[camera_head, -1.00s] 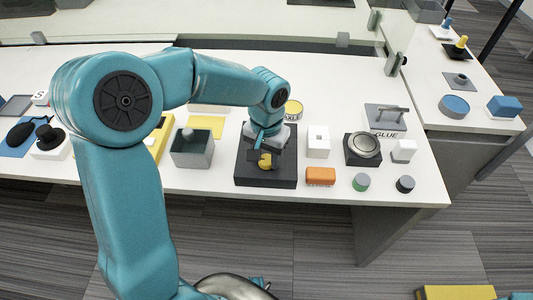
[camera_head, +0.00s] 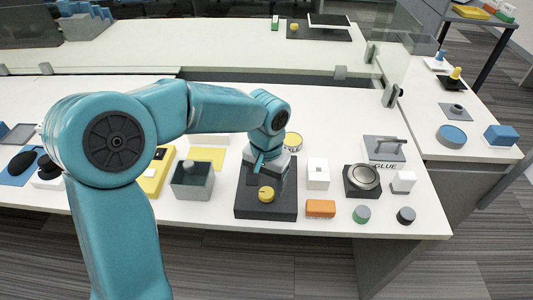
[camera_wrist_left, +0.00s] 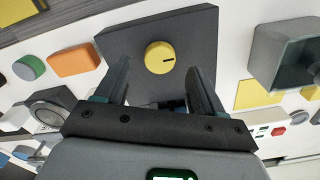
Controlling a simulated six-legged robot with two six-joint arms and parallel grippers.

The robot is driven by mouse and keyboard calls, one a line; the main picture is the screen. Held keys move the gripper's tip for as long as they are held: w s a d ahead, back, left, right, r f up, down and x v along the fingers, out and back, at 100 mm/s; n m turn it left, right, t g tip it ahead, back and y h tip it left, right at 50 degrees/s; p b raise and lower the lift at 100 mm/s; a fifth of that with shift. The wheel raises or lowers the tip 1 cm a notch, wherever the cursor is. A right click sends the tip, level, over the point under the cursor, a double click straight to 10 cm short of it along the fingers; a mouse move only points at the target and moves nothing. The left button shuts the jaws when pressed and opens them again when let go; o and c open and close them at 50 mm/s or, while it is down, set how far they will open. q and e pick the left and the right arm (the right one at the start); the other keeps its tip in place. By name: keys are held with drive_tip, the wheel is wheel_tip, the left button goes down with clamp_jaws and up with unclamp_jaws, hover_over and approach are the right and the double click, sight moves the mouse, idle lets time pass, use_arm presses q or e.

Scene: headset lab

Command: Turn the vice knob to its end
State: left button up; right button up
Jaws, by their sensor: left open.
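The yellow round knob (camera_head: 266,194) stands on a black square block (camera_head: 266,212) near the table's front edge. In the wrist view the knob (camera_wrist_left: 160,57) shows a dark pointer line running from its middle toward the right. My left gripper (camera_head: 258,172) hangs just behind and above the knob in the head view. Its two fingers (camera_wrist_left: 160,82) are spread, with nothing between them, and the knob lies past their tips, roughly centred and apart from them. The knob is fully visible in both views. My right gripper is in neither view.
A grey open box (camera_head: 193,180) stands left of the block. A white block (camera_head: 318,174) and an orange block (camera_head: 320,208) stand close on its right. A round silver-topped device (camera_head: 362,178) and green and dark cylinders are farther right.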

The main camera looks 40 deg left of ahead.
sight(266, 192)
use_arm(q)
wheel_tip(266, 192, up, 13)
drive_tip(key=p, duration=0.2)
drive_tip(key=shift+r, duration=0.15)
idle(0.4)
